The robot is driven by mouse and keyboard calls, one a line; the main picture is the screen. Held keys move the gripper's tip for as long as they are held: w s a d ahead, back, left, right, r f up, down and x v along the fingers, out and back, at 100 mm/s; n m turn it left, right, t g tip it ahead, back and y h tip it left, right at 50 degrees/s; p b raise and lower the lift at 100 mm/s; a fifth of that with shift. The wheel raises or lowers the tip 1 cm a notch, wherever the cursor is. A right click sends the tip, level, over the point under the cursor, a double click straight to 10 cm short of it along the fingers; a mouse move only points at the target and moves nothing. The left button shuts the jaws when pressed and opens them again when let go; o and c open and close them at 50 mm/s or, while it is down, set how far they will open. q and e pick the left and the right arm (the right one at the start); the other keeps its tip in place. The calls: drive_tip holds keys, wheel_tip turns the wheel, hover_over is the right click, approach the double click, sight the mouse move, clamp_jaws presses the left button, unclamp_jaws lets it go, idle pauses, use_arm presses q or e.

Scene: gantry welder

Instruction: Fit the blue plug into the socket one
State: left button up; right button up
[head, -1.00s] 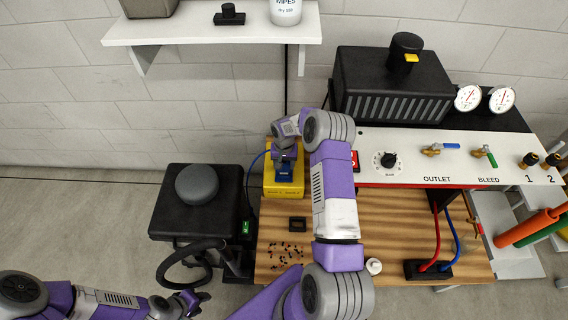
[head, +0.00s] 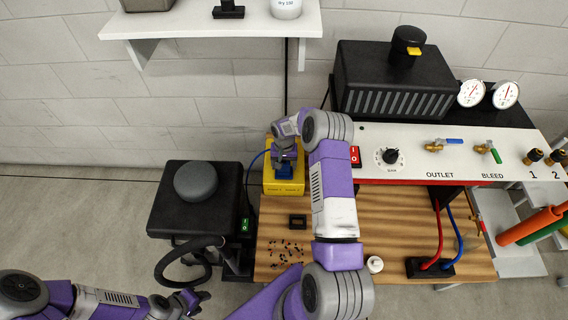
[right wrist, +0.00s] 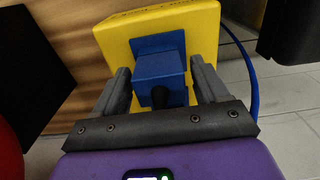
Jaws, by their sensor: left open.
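The blue plug (right wrist: 158,72) is a small blue block with a dark round end facing the camera. It stands between the two fingers of my right gripper (right wrist: 160,78), against a darker blue plate on the yellow box (right wrist: 205,25). Whether the fingers press on it or stand slightly apart, and how deep it sits, I cannot tell. In the head view my right gripper (head: 285,158) hangs over the yellow box (head: 270,185), with the blue plug (head: 285,171) below it. The box's small lettering is unreadable, so socket one is not identifiable. My left gripper (head: 192,298) is open and empty at the bottom left.
The wooden bench (head: 400,215) holds a small black block (head: 297,221), scattered small bits and a white knob (head: 375,264). A white panel (head: 410,180) with valves and fittings marked 1 and 2 stands right. A black stool-like unit (head: 170,220) stands left. A blue cable (right wrist: 245,70) runs beside the box.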

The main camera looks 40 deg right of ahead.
drive_tip(key=shift+o, duration=0.8)
wheel_tip(320, 180, up, 8)
drive_tip(key=p, duration=0.2)
drive_tip(key=shift+f+p, duration=0.2)
drive_tip(key=shift+p, duration=0.15)
